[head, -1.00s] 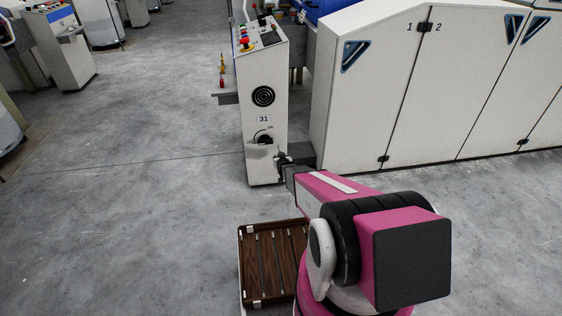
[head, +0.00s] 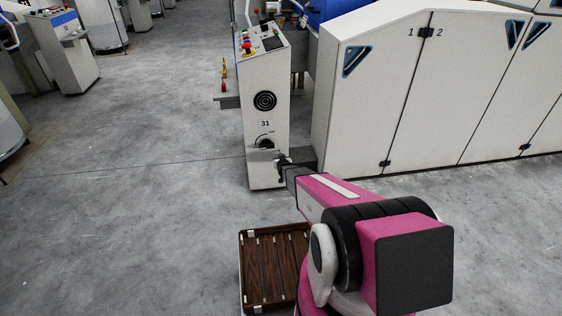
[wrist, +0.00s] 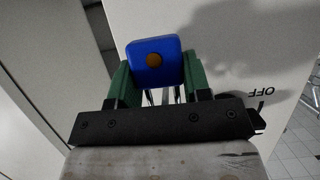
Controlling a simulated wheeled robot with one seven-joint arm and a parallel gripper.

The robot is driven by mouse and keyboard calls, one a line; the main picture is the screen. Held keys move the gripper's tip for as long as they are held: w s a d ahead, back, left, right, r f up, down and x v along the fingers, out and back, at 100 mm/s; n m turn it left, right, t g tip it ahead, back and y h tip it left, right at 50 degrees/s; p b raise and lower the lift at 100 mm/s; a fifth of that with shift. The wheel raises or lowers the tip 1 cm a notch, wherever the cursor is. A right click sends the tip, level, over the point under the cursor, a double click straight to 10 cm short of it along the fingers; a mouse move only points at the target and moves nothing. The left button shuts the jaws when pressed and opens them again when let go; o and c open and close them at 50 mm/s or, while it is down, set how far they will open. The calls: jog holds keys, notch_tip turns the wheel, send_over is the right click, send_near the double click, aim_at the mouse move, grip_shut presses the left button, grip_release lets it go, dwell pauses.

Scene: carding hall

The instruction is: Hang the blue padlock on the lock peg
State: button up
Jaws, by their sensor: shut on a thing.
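My gripper (wrist: 154,88) is shut on the blue padlock (wrist: 154,50), which sits between its green fingers in the wrist view. The padlock has a flat blue body with a round brass-coloured spot. Thin metal bars show below it between the fingers; I cannot tell whether they are its shackle. In the head view my gripper (head: 282,163) is at the lower front of the white control cabinet (head: 260,178), just right of and below its dark rotary switch (head: 265,143). The padlock is too small to make out there. I cannot make out the lock peg in either view.
The word OFF (wrist: 263,91) shows on the panel at the right of the wrist view. Tall white machine doors (head: 375,110) stand right of the cabinet. A small shelf (head: 228,102) juts from its left side. A brown slatted tray (head: 243,262) is nearer me.

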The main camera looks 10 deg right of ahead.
jog(key=shift+w+f, duration=0.15)
jog(key=shift+f, duration=0.05)
jog(key=o, duration=1)
jog(key=shift+o, duration=0.2)
jog(key=s+r+g, duration=0.4)
jog(key=s+r, duration=0.5)
jog(key=s, duration=0.4)
jog(key=s+r+g, duration=0.5)
jog(key=s+r, duration=0.3)
jog(key=s, duration=0.5)
jog(key=s+r+g, duration=0.4)
jog(key=s+r, duration=0.5)
jog(key=s, duration=0.4)
jog(key=shift+s+r+g, duration=0.2)
jog(key=shift+r+g, duration=0.1)
